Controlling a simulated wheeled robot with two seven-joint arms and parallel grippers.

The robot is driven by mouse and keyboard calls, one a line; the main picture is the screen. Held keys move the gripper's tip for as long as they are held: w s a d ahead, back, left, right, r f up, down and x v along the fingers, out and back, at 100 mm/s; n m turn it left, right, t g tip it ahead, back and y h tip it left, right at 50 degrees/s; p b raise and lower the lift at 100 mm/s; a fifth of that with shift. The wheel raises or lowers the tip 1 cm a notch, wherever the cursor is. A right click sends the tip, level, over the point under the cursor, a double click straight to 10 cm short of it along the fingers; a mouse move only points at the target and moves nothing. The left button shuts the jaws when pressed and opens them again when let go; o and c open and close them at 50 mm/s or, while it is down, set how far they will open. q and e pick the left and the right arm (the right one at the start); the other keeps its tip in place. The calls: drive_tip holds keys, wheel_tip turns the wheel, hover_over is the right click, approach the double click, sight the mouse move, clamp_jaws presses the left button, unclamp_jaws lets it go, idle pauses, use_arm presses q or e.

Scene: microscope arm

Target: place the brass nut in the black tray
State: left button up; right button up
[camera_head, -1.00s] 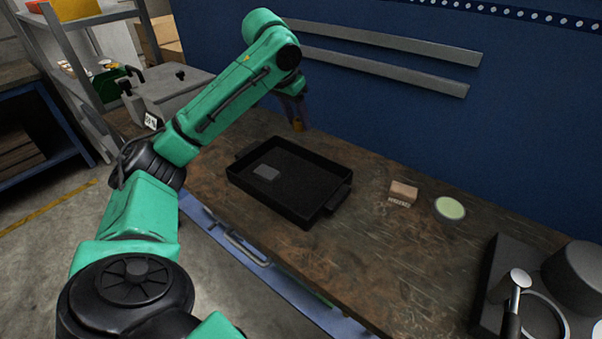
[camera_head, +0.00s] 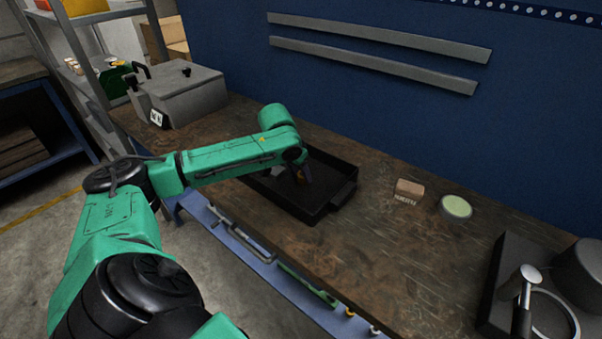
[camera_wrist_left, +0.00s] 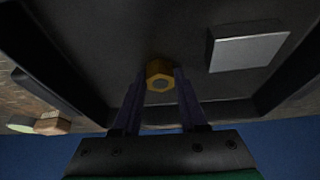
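The black tray (camera_head: 338,196) lies on the workbench, partly hidden behind my left arm in the head view. My left gripper (camera_head: 304,176) points down inside the tray's outline. In the left wrist view the brass nut (camera_wrist_left: 159,73) is between the fingertips of my left gripper (camera_wrist_left: 160,84), which is shut on it, with the dark tray floor behind. I cannot tell whether the nut touches the floor. A grey square plate (camera_wrist_left: 248,51) lies in the tray beside the nut. My right gripper is not in view.
A small wooden block (camera_head: 410,188) and a round pale-green dish (camera_head: 456,207) stand right of the tray. Dark equipment with a ring (camera_head: 553,318) is at the bench's right end. A grey metal box (camera_head: 180,95) stands at the back left.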

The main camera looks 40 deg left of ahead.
use_arm(q)
drive_tip(key=o, duration=0.4)
drive_tip(key=v, duration=1.2)
drive_tip(key=shift+s, duration=0.1)
